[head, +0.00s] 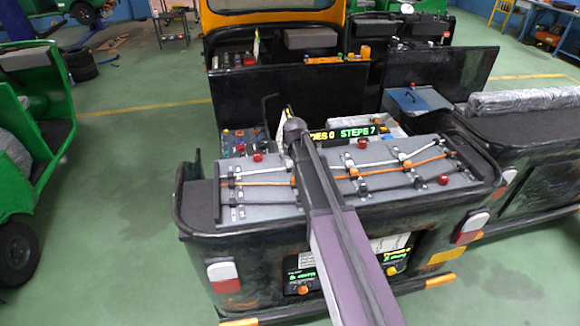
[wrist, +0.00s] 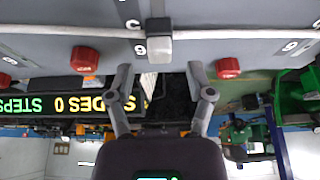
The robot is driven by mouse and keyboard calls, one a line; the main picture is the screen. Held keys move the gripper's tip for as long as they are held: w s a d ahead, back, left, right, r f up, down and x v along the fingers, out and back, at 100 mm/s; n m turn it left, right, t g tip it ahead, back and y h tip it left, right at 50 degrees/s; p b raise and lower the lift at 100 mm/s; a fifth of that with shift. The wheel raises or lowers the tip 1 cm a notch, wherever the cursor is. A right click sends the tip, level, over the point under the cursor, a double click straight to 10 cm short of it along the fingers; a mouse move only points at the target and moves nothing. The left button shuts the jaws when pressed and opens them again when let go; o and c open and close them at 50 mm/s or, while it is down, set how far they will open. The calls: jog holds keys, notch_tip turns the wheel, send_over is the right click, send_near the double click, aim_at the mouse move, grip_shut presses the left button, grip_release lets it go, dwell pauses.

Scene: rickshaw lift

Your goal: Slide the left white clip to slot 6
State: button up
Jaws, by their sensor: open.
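A pale white-grey clip (wrist: 159,45) sits on a dark rail at the panel edge in the wrist view. Small white marks are printed beside it, upside down, including one like a 6 or 9. My gripper (wrist: 159,74) is open and empty, its two fingers apart just below the clip in that picture, not around it. In the head view the grey slotted panel (head: 258,213) carries dark rails, white and orange rods and small clips. My arm covers its middle and my fingers are hidden there, so I cannot match the clip between views.
Red knobs (wrist: 86,60) and (wrist: 228,68) stand either side of my fingers. The panel lies on a black rickshaw body (head: 200,240). Green floor (head: 120,170) is open to the left.

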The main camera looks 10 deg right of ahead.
jog(key=shift+b+x, duration=0.9)
jog(key=shift+x, duration=0.4)
grip_shut()
jog(key=shift+w, duration=0.1)
